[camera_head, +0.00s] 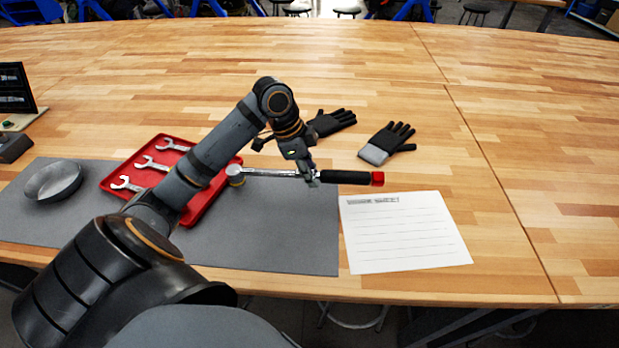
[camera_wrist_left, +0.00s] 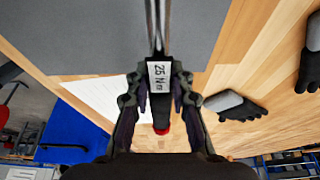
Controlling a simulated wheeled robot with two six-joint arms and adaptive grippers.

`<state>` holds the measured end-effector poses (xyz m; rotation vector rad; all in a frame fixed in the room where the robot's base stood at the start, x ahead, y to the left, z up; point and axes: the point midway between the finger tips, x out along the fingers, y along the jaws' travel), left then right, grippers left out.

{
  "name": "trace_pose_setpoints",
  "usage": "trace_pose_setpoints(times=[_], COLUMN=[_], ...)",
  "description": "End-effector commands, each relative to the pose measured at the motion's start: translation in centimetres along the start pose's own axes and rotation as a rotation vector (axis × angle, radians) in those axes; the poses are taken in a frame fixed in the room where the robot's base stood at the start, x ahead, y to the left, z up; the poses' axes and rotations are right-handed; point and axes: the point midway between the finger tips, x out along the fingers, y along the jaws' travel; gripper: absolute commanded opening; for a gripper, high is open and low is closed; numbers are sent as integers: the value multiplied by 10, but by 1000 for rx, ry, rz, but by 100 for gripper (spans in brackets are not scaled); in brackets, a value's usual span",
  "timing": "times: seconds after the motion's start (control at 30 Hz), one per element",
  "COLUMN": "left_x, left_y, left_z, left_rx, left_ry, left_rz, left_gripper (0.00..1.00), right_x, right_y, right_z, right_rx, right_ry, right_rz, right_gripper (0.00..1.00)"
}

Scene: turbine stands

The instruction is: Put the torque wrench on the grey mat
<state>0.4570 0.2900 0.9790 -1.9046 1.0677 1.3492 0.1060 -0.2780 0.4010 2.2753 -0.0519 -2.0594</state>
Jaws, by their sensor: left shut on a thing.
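The torque wrench (camera_head: 345,177) has a silver shaft, a round head at its left end and a black handle with a red end cap. My left gripper (camera_head: 308,178) is shut on it near where the shaft meets the handle. In the left wrist view the gripper (camera_wrist_left: 160,88) closes around a label reading 25 Nm on the wrench (camera_wrist_left: 160,108). The grey mat (camera_head: 290,235) lies along the near edge of the table. The wrench's head and shaft appear over the mat's far right part, with the handle beyond its right edge. My right gripper is not in view.
A red tray (camera_head: 190,216) with several wrenches (camera_head: 155,163) and a grey bowl (camera_head: 53,181) are on the mat. A paper sheet (camera_head: 403,232) lies right of the mat. Dark gloves (camera_head: 387,144) lie behind it. The table's right side is clear.

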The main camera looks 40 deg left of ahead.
Motion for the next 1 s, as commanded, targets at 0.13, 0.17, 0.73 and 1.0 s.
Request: trace_pose_setpoints(times=[0.13, 0.17, 0.73, 1.0], left_x=[18, 20, 29, 34], left_y=[1, 0, 0, 0], left_z=[8, 9, 12, 14], left_rx=[-3, -3, -2, -4], left_ry=[-4, -5, -4, -5], left_rz=[3, 2, 1, 3], left_gripper=[0, 0, 0, 27], right_x=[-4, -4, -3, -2], right_y=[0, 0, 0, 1], right_z=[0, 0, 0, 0], right_rx=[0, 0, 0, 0], right_ry=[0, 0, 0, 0], right_rz=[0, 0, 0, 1], right_gripper=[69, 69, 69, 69])
